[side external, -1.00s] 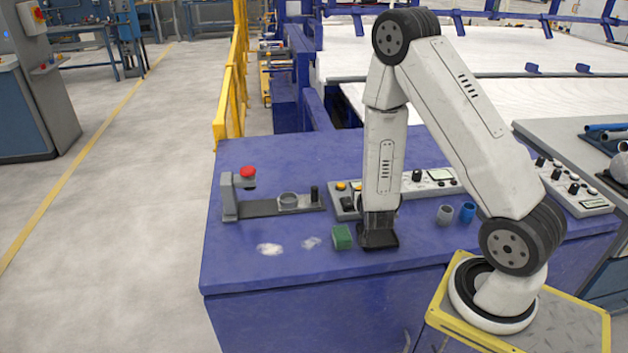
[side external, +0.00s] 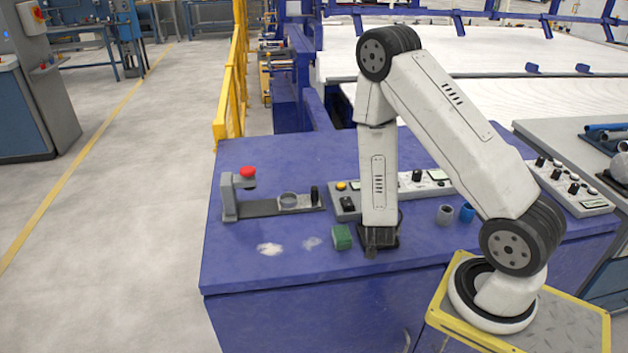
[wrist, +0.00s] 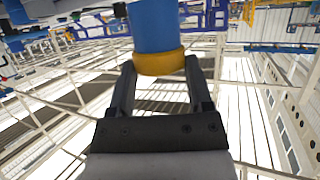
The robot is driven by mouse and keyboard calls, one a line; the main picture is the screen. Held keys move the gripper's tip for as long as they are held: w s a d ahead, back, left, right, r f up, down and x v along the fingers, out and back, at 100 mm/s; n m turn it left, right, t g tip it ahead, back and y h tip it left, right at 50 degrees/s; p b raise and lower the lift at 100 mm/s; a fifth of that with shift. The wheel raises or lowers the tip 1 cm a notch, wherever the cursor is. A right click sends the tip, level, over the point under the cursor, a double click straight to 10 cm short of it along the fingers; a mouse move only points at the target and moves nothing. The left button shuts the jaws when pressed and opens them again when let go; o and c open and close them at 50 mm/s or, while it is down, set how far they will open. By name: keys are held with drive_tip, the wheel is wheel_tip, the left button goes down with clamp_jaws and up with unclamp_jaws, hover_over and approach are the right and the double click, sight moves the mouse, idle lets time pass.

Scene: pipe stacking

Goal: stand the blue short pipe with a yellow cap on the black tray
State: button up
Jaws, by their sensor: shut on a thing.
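My gripper (wrist: 160,75) is shut on the blue short pipe (wrist: 153,27), which has a yellow cap (wrist: 159,62) at the end nearer the wrist. The pipe's far end runs out of the top of the wrist view. In the side view my gripper (side external: 371,251) is low over the table, at the front left of the black tray (side external: 393,240). It partly covers the tray. The held pipe cannot be made out there, so I cannot tell whether it touches the tray.
A green block (side external: 342,237) sits just left of my gripper. A grey ring-shaped piece (side external: 445,214) and a blue one (side external: 467,212) stand to the right. A fixture with a red knob (side external: 247,172) and a control panel (side external: 418,184) are behind. The table's front left is clear.

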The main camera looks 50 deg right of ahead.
drive_tip(key=shift+f, duration=0.95)
drive_tip(key=shift+f, duration=2)
drive_tip(key=o, duration=1.3)
drive_tip(key=shift+f, duration=0.1)
drive_tip(key=shift+c, duration=0.2)
drive_tip(key=shift+a+r, duration=0.15)
drive_tip(key=shift+r, duration=0.05)
drive_tip(key=v, duration=1.1)
drive_tip(key=shift+a, duration=0.3)
